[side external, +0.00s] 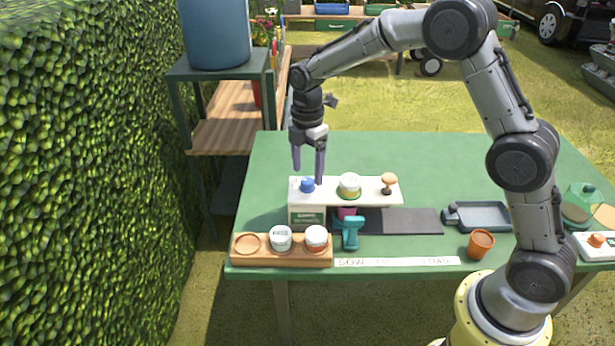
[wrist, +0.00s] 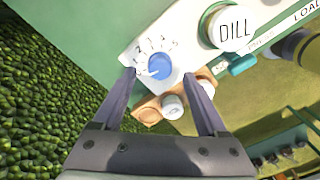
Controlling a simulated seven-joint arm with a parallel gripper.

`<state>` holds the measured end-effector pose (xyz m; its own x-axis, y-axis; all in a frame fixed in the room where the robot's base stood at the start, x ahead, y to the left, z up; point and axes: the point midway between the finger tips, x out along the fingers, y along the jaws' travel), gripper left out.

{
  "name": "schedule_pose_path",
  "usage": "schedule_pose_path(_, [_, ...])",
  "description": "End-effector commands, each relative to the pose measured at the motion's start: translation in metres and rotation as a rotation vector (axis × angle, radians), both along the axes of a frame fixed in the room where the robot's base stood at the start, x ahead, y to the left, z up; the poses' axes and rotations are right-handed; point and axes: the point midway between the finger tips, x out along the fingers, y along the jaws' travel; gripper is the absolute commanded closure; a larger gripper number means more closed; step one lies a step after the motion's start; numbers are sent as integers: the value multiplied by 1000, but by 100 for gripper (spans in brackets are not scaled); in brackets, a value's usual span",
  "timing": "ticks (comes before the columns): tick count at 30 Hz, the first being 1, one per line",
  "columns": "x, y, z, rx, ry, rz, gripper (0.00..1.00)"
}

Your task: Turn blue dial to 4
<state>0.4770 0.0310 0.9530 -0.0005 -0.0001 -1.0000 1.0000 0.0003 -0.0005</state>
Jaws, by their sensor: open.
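The blue dial (side external: 307,185) sits at the left end of a white-topped stand (side external: 330,186). In the wrist view the blue dial (wrist: 159,65) has a light mark on its left side, and an arc of numbers from 1 to 5 runs around it from left to upper right. The exact setting is too small to read surely; the mark is on the side of the 1. My gripper (side external: 308,176) points down over the dial, open and empty. In the wrist view its fingers (wrist: 158,76) are on either side of the dial, with gaps visible there.
A round DILL-labelled jar (wrist: 233,27) stands right of the dial; it also shows in the side view (side external: 349,185). A brown-topped knob (side external: 389,182) is at the stand's right end. A wooden rack (side external: 282,252) with two jars and a teal tool (side external: 350,230) are in front. The table's back is clear.

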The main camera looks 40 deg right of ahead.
Motion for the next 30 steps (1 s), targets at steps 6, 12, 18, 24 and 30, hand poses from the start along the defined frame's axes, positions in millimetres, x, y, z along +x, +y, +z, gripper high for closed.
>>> schedule_pose_path(6, [0,0,-25,0,1,0,25])
schedule_pose_path(12, [0,0,-30,0,0,0,25])
schedule_pose_path(18, [0,0,-30,0,0,0,26])
schedule_pose_path(24, [0,0,-30,0,0,0,62])
schedule_pose_path(30, [0,0,-30,0,0,0,98])
